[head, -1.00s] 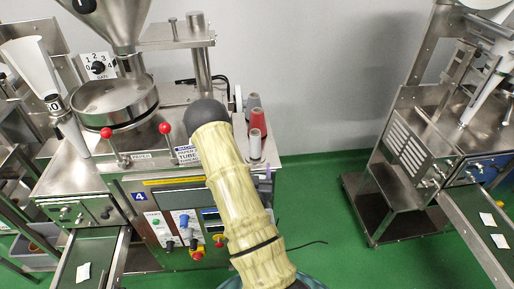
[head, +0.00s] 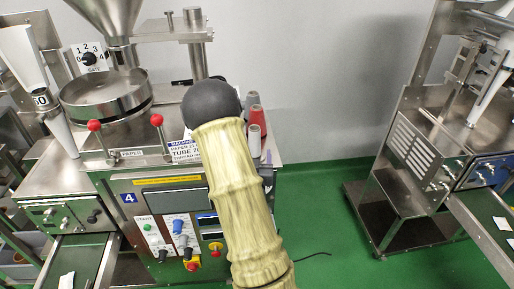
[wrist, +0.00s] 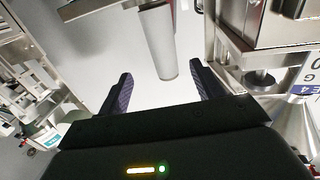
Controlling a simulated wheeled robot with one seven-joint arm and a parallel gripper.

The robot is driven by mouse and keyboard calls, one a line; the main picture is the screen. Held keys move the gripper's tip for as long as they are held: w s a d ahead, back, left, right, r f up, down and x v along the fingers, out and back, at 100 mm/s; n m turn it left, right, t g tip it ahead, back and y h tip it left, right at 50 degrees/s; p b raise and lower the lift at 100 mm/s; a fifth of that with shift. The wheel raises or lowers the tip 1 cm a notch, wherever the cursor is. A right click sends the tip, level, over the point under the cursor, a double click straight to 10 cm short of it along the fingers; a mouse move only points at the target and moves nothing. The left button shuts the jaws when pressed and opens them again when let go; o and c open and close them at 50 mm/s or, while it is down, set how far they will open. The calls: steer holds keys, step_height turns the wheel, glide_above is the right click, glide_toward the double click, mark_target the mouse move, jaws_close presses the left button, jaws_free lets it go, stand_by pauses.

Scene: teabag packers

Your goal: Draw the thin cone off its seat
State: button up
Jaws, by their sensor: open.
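Thread cones stand at the right edge of the near packer's top in the head view. A slim grey cone (head: 254,142) is in front, a red cone (head: 257,118) behind it, and another grey cone (head: 252,97) at the back. The slim one is partly covered by my arm, so its foot is hard to see. My gripper (wrist: 165,88) shows in the wrist view with its two fingers apart and nothing between the tips. A pale grey cylinder (wrist: 160,45) lies beyond the fingers; I cannot tell whether it is a cone or a machine post. The head view hides my fingers.
The packer (head: 170,195) carries knobs, two red-ball levers and a round steel pan (head: 105,95). A second packer (head: 425,150) stands at the right, with open green floor between.

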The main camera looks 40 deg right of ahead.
mark_target(256, 143)
steer(key=shift+d+f+b, duration=0.15)
steer(key=shift+b, duration=0.85)
steer(key=x, duration=0.1)
steer(key=p+x, duration=0.1)
steer(key=x, duration=0.1)
steer(key=p+x, duration=0.1)
steer(key=shift+w+d+r, duration=0.15)
steer(key=shift+w+r, duration=0.05)
steer(key=shift+r, duration=0.05)
steer(key=shift+w+d, duration=0.15)
steer(key=shift+w, duration=0.05)
steer(key=shift+w+a+p+x, duration=0.1)
steer(key=shift+p+x, duration=0.5)
steer(key=shift+x, duration=0.7)
steer(key=shift+w+a+p+x, duration=0.15)
steer(key=shift+p+x, duration=0.4)
steer(key=shift+x, duration=0.75)
steer(key=c, duration=1.1)
steer(key=shift+o, duration=0.2)
